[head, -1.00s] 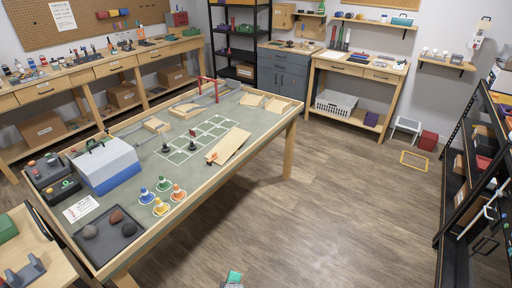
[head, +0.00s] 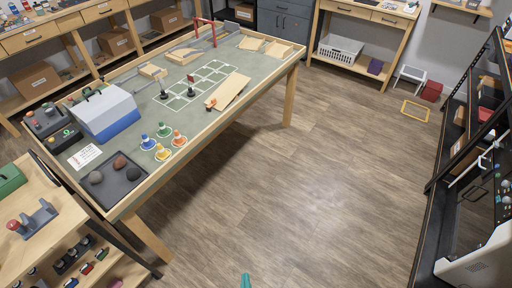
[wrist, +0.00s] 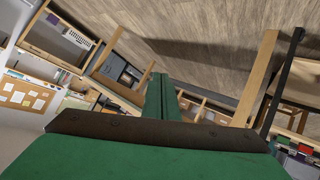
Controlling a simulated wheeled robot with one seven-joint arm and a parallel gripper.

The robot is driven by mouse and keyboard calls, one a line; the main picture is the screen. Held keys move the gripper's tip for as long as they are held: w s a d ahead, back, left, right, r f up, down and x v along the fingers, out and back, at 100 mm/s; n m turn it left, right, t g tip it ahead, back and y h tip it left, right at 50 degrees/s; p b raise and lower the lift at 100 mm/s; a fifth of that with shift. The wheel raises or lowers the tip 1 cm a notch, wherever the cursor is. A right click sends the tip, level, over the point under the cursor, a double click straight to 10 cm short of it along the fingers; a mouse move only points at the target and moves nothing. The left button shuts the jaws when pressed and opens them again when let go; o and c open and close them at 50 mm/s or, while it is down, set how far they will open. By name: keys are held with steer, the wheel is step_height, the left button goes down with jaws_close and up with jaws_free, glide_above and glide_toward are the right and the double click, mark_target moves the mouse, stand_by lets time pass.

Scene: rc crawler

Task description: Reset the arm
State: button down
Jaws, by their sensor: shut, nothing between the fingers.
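My gripper (wrist: 162,92) shows in the wrist view as green fingers close together, with nothing between them. They stick out past a dark plate and a wide green body. In the head view only a small teal tip of my gripper (head: 245,281) shows at the bottom edge, over the bare floor. The rest of the arm is out of the head view. The wrist view is tilted, with the wooden floor at the top and furniture around the fingers.
The course table (head: 150,190) stands at the left with a blue-white box (head: 108,116), small cones and a ramp. A side bench (head: 40,238) is at lower left. A black shelf rack (head: 432,215) stands at the right. The floor (head: 300,200) between them is clear.

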steer(key=s+d+r+m+t, duration=0.1)
steer(key=s+r, duration=0.3)
steer(key=r, duration=0.4)
steer(key=s+d+r+m+t, duration=0.1)
steer(key=s+r+m, duration=0.2)
steer(key=r, duration=0.5)
steer(key=s+d+r+m+t+h, duration=0.1)
steer(key=s+r, duration=0.4)
steer(key=r, duration=0.3)
steer(key=shift+s+d+r+m, duration=0.2)
steer(key=shift+d+r+m, duration=0.1)
steer(key=shift+d+m, duration=0.1)
